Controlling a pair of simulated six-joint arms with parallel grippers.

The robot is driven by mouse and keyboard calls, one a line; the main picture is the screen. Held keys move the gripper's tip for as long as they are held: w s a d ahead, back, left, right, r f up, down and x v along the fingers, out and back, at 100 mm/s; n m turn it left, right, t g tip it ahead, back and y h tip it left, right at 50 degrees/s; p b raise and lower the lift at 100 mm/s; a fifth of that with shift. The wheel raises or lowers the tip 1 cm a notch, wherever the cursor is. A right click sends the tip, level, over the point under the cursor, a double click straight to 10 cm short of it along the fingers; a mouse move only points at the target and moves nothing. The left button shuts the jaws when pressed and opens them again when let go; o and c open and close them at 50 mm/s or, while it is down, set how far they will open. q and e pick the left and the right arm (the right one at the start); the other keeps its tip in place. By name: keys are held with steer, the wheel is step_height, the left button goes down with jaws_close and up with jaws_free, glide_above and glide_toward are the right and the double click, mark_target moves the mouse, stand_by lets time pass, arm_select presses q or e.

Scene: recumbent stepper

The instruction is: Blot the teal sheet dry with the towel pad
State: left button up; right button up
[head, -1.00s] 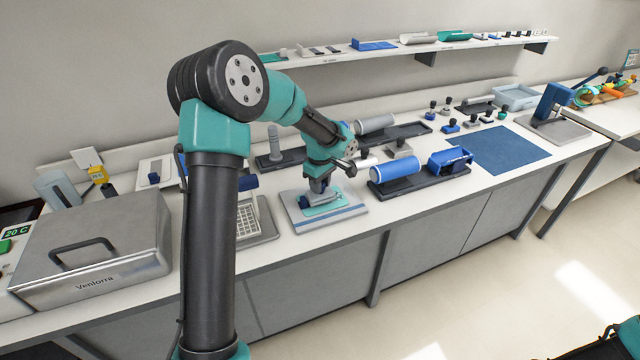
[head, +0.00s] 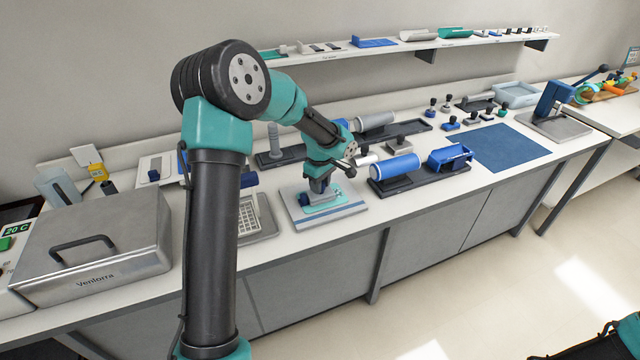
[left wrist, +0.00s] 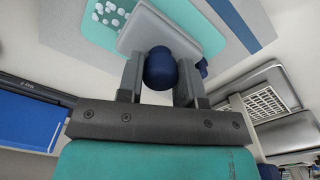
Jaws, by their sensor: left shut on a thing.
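The teal sheet (head: 338,202) lies on a pale board with a blue-grey stripe (head: 345,213) near the bench's front edge. It also shows in the left wrist view (left wrist: 207,38), with whitish droplets (left wrist: 110,13) at its upper left. The towel pad (left wrist: 148,32), a pale grey block with a round dark blue knob (left wrist: 160,68), is over the sheet. Whether it touches the sheet is hard to tell. My left gripper (head: 320,187) points down over the board and is shut on the pad's knob. My right gripper is out of view; only part of that arm shows at the lower right.
A keypad-like device (head: 250,216) is left of the board, and a steel lidded box (head: 95,235) stands further left. A blue roller on a dark stand (head: 395,166) is close on the right. A blue mat (head: 498,147) lies clear further right.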

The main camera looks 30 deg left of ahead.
mark_target(330, 189)
arm_select(q)
steer(key=shift+f, duration=0.1)
stand_by(0.5)
steer(key=shift+w+d, duration=0.45)
steer(key=shift+w, duration=0.2)
steer(key=shift+w+d, duration=0.45)
steer(key=shift+w, duration=0.15)
steer(key=shift+w, duration=0.1)
steer(key=shift+w+d, duration=0.3)
steer(key=shift+w, duration=0.15)
steer(key=shift+r, duration=0.2)
step_height(330, 189, up, 7)
steer(key=shift+a, duration=0.1)
stand_by(0.7)
